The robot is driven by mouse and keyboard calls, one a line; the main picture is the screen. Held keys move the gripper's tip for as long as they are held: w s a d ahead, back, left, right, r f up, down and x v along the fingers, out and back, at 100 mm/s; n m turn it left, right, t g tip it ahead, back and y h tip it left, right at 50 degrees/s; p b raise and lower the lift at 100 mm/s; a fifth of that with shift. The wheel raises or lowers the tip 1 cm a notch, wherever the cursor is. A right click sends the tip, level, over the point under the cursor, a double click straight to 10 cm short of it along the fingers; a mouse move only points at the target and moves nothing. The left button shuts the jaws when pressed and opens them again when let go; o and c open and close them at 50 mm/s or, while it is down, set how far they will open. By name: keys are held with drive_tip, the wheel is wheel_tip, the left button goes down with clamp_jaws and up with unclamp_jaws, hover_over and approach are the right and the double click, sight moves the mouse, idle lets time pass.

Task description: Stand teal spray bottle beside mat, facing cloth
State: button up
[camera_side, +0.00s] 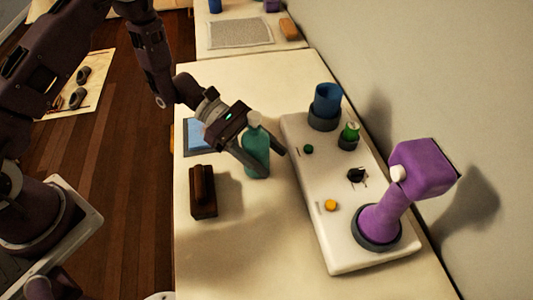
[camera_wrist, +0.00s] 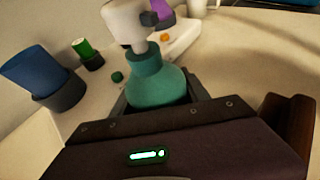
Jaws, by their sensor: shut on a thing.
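The teal spray bottle (camera_side: 256,150) has a white spray head and is roughly upright. My gripper (camera_side: 264,158) is shut on its body, with a finger on either side. In the wrist view the bottle (camera_wrist: 160,88) rises beyond my gripper, its white head showing a dark nozzle (camera_wrist: 149,19) toward the right. I cannot tell whether its base touches the table. A flat blue panel with a dark edge (camera_side: 190,140) lies left of the bottle, partly behind my gripper; it may be the mat. A grey textured rectangle (camera_side: 240,33) lies on the far table. I cannot identify the cloth for sure.
A white board (camera_side: 312,175) right of the bottle carries a blue cup (camera_side: 326,100), a green-capped item (camera_side: 350,132), small knobs and a purple lamp-like device (camera_side: 420,168). A dark brown block (camera_side: 203,192) stands front left. The table's front middle is clear.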

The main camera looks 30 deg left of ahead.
drive_tip(key=shift+f, duration=0.15)
drive_tip(key=o, duration=1.6)
